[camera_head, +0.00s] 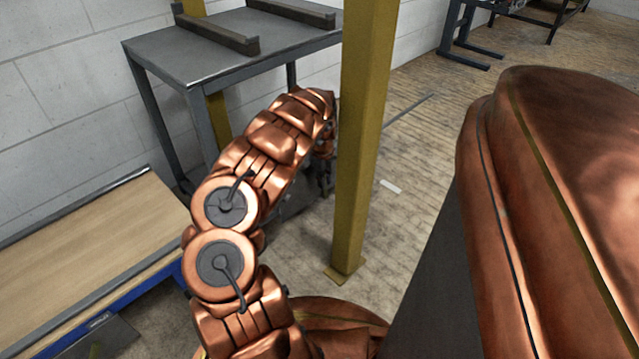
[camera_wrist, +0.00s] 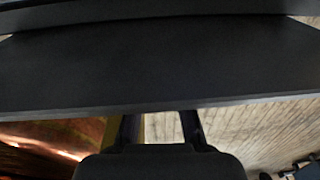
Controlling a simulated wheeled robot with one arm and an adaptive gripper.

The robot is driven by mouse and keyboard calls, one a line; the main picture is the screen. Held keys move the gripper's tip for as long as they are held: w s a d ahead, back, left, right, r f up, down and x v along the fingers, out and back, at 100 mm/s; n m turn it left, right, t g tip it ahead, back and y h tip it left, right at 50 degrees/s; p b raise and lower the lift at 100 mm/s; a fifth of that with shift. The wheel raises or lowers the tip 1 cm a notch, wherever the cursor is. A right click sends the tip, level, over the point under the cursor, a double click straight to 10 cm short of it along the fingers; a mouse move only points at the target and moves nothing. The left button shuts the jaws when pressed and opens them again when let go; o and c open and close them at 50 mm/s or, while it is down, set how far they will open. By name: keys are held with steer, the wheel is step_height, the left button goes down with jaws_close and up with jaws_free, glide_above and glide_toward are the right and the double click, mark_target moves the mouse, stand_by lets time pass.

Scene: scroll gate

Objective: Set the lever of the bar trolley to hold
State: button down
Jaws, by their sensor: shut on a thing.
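What looks like the bar trolley (camera_head: 190,55) is a dark grey table-like frame with two raised bars on top, standing by the wall in the head view. I cannot make out its lever in either view. My gripper (camera_head: 324,178) is low beside the trolley's right side, partly hidden by my arm and a yellow post. In the wrist view my gripper (camera_wrist: 160,126) shows at the bottom, its fingers running up under a broad dark plate (camera_wrist: 150,65). The plate hides the fingertips. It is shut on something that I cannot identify.
The yellow post (camera_head: 364,140) stands close to the right of my arm. A wooden-topped bench (camera_head: 85,235) with a blue frame is at the left. A white wall (camera_head: 50,90) is behind. The wooden floor (camera_head: 425,140) is open beyond the post.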

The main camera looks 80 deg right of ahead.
stand_by(0.4)
steer(key=c, duration=1.1)
jaws_free()
steer(key=shift+r, duration=0.1)
steer(key=r, duration=1.1)
steer(key=shift+w+a+r, duration=0.2)
steer(key=shift+a+r, duration=0.1)
steer(key=shift+r, duration=0.1)
